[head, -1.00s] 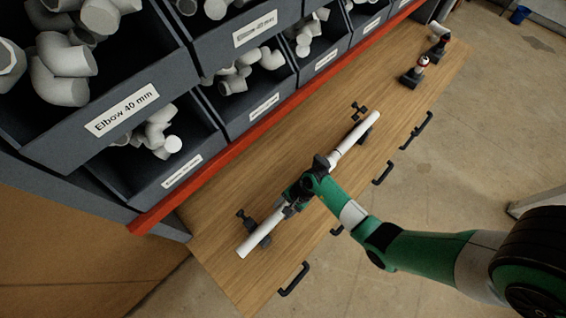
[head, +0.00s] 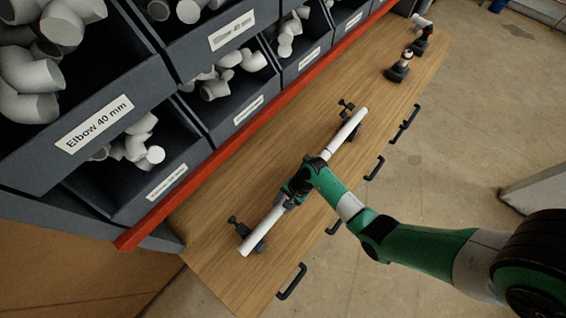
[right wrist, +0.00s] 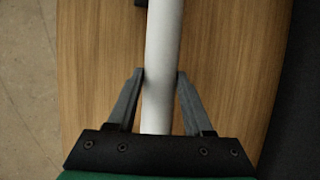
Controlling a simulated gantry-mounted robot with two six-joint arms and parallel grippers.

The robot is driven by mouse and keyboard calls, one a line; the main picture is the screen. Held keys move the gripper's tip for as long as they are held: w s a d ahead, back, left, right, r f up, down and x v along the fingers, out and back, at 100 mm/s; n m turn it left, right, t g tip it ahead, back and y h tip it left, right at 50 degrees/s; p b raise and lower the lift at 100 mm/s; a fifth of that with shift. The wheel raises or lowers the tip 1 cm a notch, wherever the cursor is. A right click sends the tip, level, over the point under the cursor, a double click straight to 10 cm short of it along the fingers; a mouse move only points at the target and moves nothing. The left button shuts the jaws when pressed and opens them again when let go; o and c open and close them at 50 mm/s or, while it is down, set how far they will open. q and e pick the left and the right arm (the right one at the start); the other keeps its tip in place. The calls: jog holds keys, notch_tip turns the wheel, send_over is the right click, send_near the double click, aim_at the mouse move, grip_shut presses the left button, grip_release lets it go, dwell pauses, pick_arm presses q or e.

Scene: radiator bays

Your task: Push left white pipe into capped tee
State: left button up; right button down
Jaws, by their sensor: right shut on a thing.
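The left white pipe (head: 262,232) lies low over the wooden bench, its near end free at the lower left. My right gripper (head: 288,202) is shut around this pipe near its upper part. In the right wrist view both fingers (right wrist: 161,78) touch the sides of the white pipe (right wrist: 163,35). A second white pipe (head: 344,134) continues in line to the upper right. My gripper and wrist cover the stretch between the two pipes, so the capped tee and the joint cannot be made out. My left gripper is out of view.
Dark holders with knobs stand by the pipes, one lower left (head: 240,227) and one upper right (head: 345,107). Grey bins of white elbows (head: 95,125) and a red rail (head: 215,160) border the bench (head: 222,262). Tools (head: 398,70) stand at the far end.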

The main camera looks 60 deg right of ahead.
jog(key=shift+d, duration=0.15)
jog(key=c, duration=0.6)
grip_release()
jog(key=shift+c, duration=0.2)
jog(key=shift+o, duration=1.1)
jog(key=shift+d, duration=0.15)
jog(key=shift+o, duration=0.5)
jog(key=p+v, duration=0.2)
jog(key=v, duration=0.9)
jog(key=shift+r, duration=0.3)
jog(key=shift+s, duration=0.1)
